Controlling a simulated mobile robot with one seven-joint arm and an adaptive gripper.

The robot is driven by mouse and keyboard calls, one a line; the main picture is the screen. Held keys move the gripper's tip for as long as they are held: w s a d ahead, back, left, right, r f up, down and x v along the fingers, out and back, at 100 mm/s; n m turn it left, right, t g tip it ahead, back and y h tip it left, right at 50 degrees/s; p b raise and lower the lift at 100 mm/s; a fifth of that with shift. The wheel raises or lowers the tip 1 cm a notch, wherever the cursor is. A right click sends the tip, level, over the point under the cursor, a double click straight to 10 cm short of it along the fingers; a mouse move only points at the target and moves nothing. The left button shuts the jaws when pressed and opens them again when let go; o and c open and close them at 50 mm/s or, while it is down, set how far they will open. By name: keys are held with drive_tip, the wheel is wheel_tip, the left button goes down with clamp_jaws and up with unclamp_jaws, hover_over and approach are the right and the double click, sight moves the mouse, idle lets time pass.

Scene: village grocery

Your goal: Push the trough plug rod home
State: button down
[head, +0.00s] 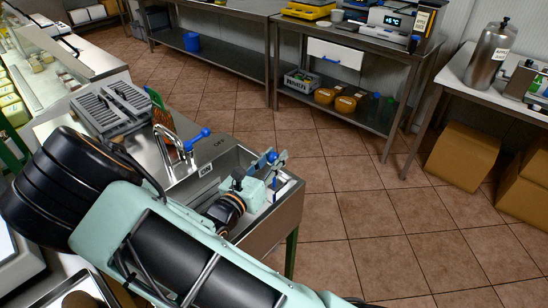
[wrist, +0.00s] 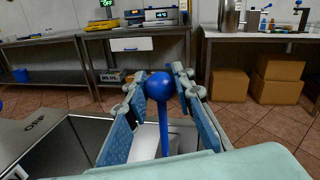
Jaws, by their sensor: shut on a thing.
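The trough plug rod is a blue stem topped by a round blue knob (wrist: 160,86). In the wrist view it stands between the two blue-padded fingers of my gripper (wrist: 160,100), and the knob is level with the fingertips. My gripper is shut on the rod. In the head view my gripper (head: 276,163) is over the right end of the steel trough (head: 278,213), with the blue knob (head: 271,156) showing at its tips. The rod's lower end and the plug seat are hidden by my gripper and arm.
A tap (head: 170,143) with a blue lever (head: 197,138) stands at the trough's back edge. A grey rack (head: 112,106) is on the counter behind. Steel tables (head: 340,112) stand across open tiled floor (head: 360,200). Cardboard boxes (head: 462,152) are at the right.

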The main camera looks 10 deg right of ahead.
wheel_tip(320, 180, down, 4)
drive_tip(key=shift+b, duration=0.9)
drive_tip(key=c, duration=1.7)
unclamp_jaws()
drive_tip(key=shift+o, duration=0.4)
drive_tip(key=shift+a, duration=0.1)
drive_tip(key=v, duration=1.2)
